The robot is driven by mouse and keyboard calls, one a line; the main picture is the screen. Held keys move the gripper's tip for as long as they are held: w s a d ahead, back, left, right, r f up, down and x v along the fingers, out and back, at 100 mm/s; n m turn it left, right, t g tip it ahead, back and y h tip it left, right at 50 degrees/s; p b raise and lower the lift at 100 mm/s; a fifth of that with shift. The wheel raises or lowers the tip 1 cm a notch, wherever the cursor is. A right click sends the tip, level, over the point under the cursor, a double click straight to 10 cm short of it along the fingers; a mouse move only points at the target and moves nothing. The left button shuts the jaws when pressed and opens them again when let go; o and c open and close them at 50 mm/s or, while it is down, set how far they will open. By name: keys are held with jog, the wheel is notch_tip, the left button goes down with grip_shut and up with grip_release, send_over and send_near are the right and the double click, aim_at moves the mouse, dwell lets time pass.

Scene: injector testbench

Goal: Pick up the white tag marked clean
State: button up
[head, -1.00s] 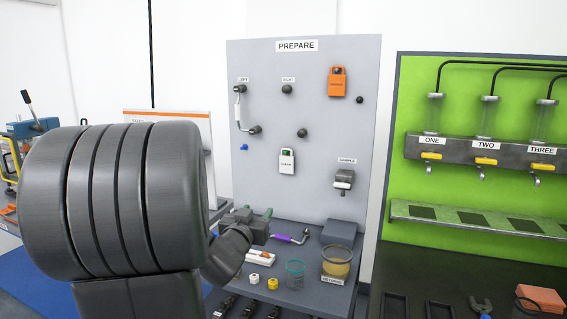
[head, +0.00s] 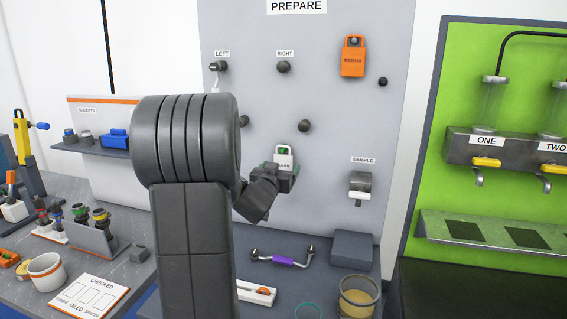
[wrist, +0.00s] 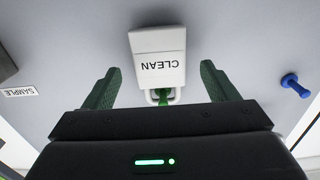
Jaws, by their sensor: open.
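The white tag marked CLEAN (head: 284,158) hangs on the grey PREPARE board, partly hidden by my gripper in the head view. In the wrist view the white tag (wrist: 157,50) appears upside down, its loop towards me around a green peg (wrist: 163,97). My gripper (wrist: 160,70) is open, with one green-padded finger on each side of the tag and visible gaps to both. In the head view my gripper (head: 282,172) is at the tag's lower part. I cannot tell how deep the fingers reach around it.
An orange tag (head: 353,58) hangs higher up, to the right. Dark knobs (head: 304,125) stick out of the board nearby. The SAMPLE holder (head: 360,186) is to the right. A blue peg (wrist: 295,85) shows in the wrist view. A purple-gripped handle (head: 283,260) lies on the shelf below.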

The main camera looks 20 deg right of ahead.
jog(key=shift+x, duration=0.8)
jog(key=shift+r, duration=0.1)
jog(key=c, duration=1.1)
jog(key=shift+o, duration=0.2)
jog(key=shift+r, duration=0.1)
jog(key=shift+r, duration=0.15)
jog(key=b+v, duration=0.1)
jog(key=v, duration=1.7)
jog(key=shift+r, duration=0.15)
